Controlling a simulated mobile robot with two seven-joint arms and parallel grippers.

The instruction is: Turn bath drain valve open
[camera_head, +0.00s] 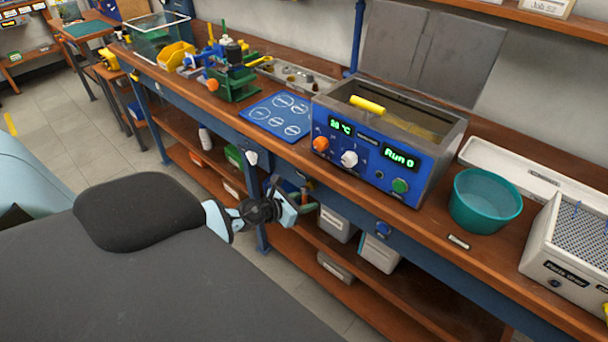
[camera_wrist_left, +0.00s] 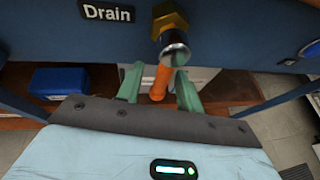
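The drain valve shows in the left wrist view, with a brass nut (camera_wrist_left: 170,20), a silver spout (camera_wrist_left: 174,46) and an orange handle (camera_wrist_left: 160,82) hanging down. A "Drain" label (camera_wrist_left: 107,13) is beside it on the blue rail. My left gripper (camera_wrist_left: 158,92) is open, with one green finger on each side of the handle and small gaps visible. In the head view my left gripper (camera_head: 281,200) is at the bench's front, below the worktop. I cannot clearly make out the valve there. The blue-fronted bath (camera_head: 372,155) stands on the bench above. My right gripper is not in view.
A teal bowl (camera_head: 484,200) and a white unit with a perforated top (camera_head: 570,255) stand right of the bath. A blue mat (camera_head: 278,116) lies left of it. Bins (camera_head: 378,254) sit on the lower shelf. A blue box (camera_wrist_left: 59,82) is left of the gripper.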

